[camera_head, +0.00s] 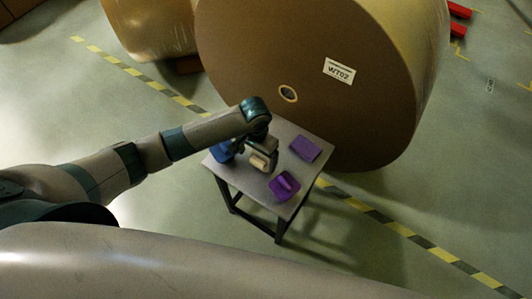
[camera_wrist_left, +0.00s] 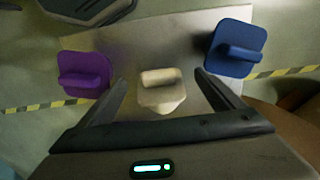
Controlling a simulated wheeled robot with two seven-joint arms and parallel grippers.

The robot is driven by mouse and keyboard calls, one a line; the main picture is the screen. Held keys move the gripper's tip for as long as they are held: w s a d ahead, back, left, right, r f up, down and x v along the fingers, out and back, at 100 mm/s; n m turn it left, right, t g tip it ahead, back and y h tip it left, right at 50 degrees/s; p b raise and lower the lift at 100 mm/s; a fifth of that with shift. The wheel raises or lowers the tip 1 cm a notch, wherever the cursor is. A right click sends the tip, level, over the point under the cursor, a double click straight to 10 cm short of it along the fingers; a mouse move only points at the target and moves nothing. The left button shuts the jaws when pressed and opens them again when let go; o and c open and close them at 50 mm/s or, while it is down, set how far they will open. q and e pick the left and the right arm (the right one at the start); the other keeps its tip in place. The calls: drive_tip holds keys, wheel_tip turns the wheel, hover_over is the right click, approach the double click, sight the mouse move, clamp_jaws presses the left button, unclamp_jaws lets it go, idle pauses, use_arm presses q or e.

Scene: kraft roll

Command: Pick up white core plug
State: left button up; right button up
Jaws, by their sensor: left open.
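The white core plug (camera_wrist_left: 162,78) is a cream-white piece with a rounded handle on a flat base, and it sits on the small grey table. It also shows in the head view (camera_head: 259,163), partly hidden by my gripper. My left gripper (camera_wrist_left: 159,80) is open, with one finger on each side of the plug in the wrist view. A gap shows between each finger and the plug. In the head view my left gripper (camera_head: 264,151) is over the table at the plug. My right gripper is not in view.
A purple plug (camera_head: 284,186), a flat purple piece (camera_head: 305,149) and a blue plug (camera_wrist_left: 235,50) are on the grey table (camera_head: 306,131). A large kraft roll (camera_head: 270,50) stands close behind the table. A floor stripe (camera_head: 395,227) runs past it.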

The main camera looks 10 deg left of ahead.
sight(257, 162)
use_arm(q)
drive_tip(key=f+p, duration=0.1)
drive_tip(key=f, duration=0.2)
drive_tip(key=shift+s, duration=0.2)
drive_tip(key=shift+f, duration=0.45)
drive_tip(key=c, duration=1.3)
drive_tip(key=shift+r, duration=0.15)
wheel_tip(257, 162, up, 10)
drive_tip(key=shift+f+b, duration=0.1)
drive_tip(key=shift+b, duration=0.9)
